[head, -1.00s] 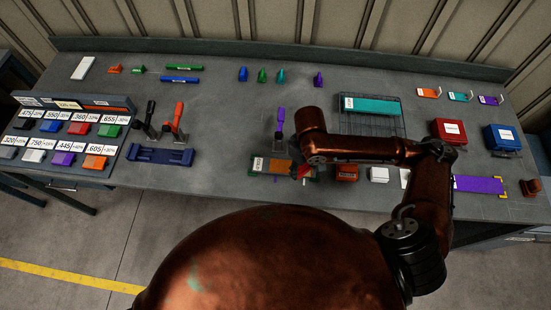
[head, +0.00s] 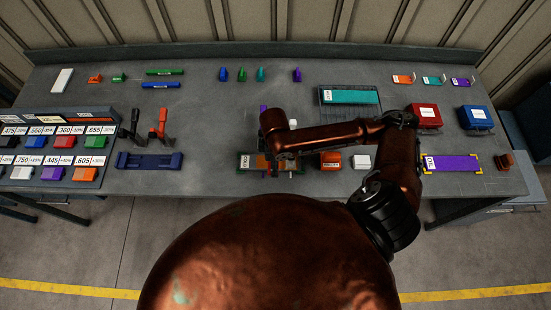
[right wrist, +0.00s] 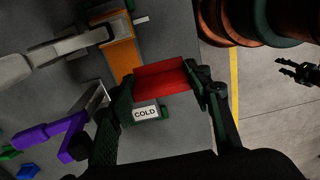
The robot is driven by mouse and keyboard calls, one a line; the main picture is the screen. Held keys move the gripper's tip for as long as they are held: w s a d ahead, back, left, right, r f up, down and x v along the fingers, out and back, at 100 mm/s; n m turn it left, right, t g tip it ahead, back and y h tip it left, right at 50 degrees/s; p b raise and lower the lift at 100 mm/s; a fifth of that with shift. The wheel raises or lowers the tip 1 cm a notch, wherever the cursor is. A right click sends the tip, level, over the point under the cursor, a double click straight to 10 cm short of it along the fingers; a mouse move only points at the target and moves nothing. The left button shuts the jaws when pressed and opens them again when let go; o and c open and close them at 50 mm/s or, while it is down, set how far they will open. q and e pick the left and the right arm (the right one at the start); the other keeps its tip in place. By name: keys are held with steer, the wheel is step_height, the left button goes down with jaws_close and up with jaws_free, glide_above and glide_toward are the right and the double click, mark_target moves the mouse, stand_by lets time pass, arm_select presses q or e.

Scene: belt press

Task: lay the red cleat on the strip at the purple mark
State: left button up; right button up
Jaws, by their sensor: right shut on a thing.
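The red cleat (right wrist: 162,78) is between the fingers of my right gripper (right wrist: 168,92). In the right wrist view it is held beside the end of the orange strip (right wrist: 122,50); I cannot tell whether it touches. In the head view my right gripper (head: 282,165) is over the strip's station (head: 245,161) at the bench front and mostly hides the cleat. A COLD label (right wrist: 145,113) sits by the strip's end. No purple mark is discernible on the strip. My left gripper (right wrist: 300,72) shows at the right wrist view's edge, fingers apart, empty.
A purple lever-like tool (right wrist: 48,136) and a grey arm (right wrist: 55,55) stand close behind the strip.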

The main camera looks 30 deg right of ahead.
steer(key=w+d+f, duration=0.1)
steer(key=f, duration=0.1)
steer(key=w+d+f, duration=0.1)
steer(key=w+f, duration=0.1)
steer(key=w+d+f, duration=0.1)
steer(key=w+f, duration=0.1)
steer(key=shift+w+d+f, duration=0.15)
steer(key=shift+w+d, duration=0.1)
steer(key=shift+w+d+f+p, duration=0.1)
steer(key=shift+f+p, duration=0.1)
steer(key=shift+f, duration=0.7)
steer(key=shift+w+d+f+p, duration=0.1)
steer(key=shift+f+p, duration=0.1)
steer(key=shift+f, duration=0.7)
steer(key=shift+f, duration=0.1)
steer(key=o, duration=1.2)
steer(key=shift+c, duration=0.2)
step_height(320, 180, up, 12)
steer(key=shift+b, duration=0.3)
